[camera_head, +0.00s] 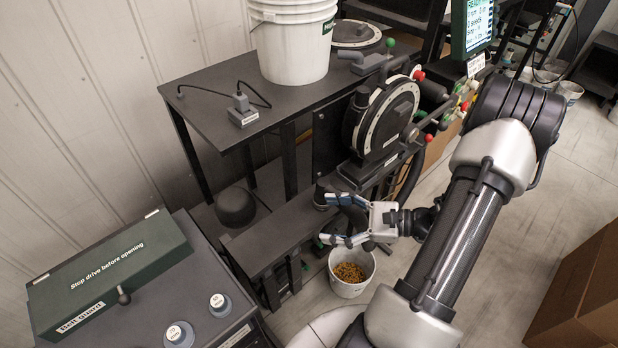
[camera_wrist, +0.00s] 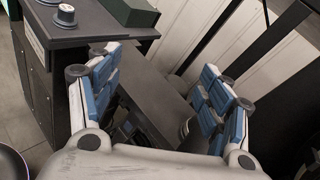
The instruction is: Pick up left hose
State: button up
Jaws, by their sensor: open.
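My gripper (camera_head: 332,219) is open, with its two blue-padded fingers spread beside the low dark shelf below the round seed meter (camera_head: 385,118). A dark curved piece that looks like a hose (camera_head: 357,212) shows at the gripper, partly covered by the fingers; I cannot tell whether it is touching them. Another black hose (camera_head: 411,178) hangs down at the right of the meter. In the wrist view my gripper (camera_wrist: 158,68) is open, with no hose clearly held between the fingers. Small dark parts show low between them, too dim to name.
A small pail of seeds (camera_head: 351,284) stands on the floor below my gripper. A green-lidded box (camera_head: 110,270) is at lower left, a cardboard box (camera_head: 582,300) at right.

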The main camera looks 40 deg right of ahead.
jog(key=s+d+f+m+t+h+p, duration=0.2)
jog(key=s+d+f+m+t+h, duration=0.4)
jog(key=d+f+m+h, duration=0.3)
jog(key=m+b, duration=0.1)
jog(key=b, duration=0.1)
send_near(323, 195)
jog(key=w+d+f, duration=0.1)
jog(key=w+f, duration=0.2)
jog(key=w, duration=0.5)
jog(key=w+b, duration=0.1)
jog(key=w, duration=0.2)
jog(key=shift+a+r, duration=0.2)
jog(key=shift+a, duration=0.05)
jog(key=shift+w, duration=0.2)
jog(key=shift+c, duration=0.2)
jog(key=c, duration=1.3)
jog(key=shift+r, duration=0.15)
